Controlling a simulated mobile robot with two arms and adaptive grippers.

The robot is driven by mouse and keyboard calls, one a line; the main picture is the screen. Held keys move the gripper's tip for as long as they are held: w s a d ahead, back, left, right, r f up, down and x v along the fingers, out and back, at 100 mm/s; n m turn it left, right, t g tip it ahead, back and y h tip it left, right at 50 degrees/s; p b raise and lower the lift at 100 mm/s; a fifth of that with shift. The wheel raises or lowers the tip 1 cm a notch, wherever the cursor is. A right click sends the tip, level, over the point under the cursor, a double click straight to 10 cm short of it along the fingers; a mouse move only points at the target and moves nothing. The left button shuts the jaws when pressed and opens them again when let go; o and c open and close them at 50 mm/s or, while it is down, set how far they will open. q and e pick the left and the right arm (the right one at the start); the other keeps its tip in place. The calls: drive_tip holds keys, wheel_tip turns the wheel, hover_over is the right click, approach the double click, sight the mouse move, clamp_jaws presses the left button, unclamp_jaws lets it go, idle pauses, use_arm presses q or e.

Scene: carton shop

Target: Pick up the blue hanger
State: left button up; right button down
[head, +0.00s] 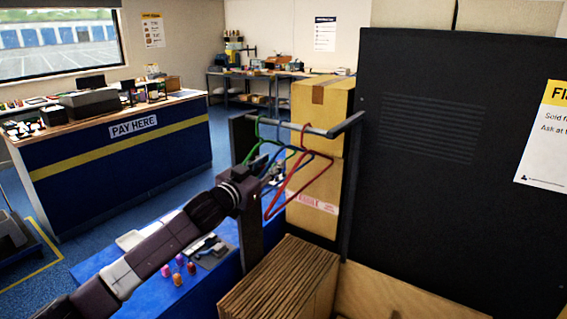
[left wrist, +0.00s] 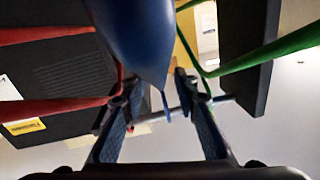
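The blue hanger (head: 291,149) hangs on a dark rail between a green hanger (head: 257,128) and a red hanger (head: 303,187). My left gripper (head: 266,170) reaches up to the hangers from the lower left. In the left wrist view, the blue hanger (left wrist: 140,40) looms large and runs between the fingertips of my open left gripper (left wrist: 157,82). The red hanger passes on the left and the green hanger on the right. I cannot tell whether a finger touches the blue hanger. My right gripper is not in view.
The rail (head: 300,126) stands beside stacked cardboard boxes (head: 318,190) and a large dark panel (head: 455,130). A blue table (head: 160,292) with small items lies below my left arm. A pay counter (head: 110,165) stands at the left.

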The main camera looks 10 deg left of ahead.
use_arm(q)
drive_tip(key=shift+w, duration=0.1)
drive_tip(key=shift+c, duration=0.6)
drive_tip(key=c, duration=0.5)
clamp_jaws()
drive_tip(key=shift+r, duration=0.1)
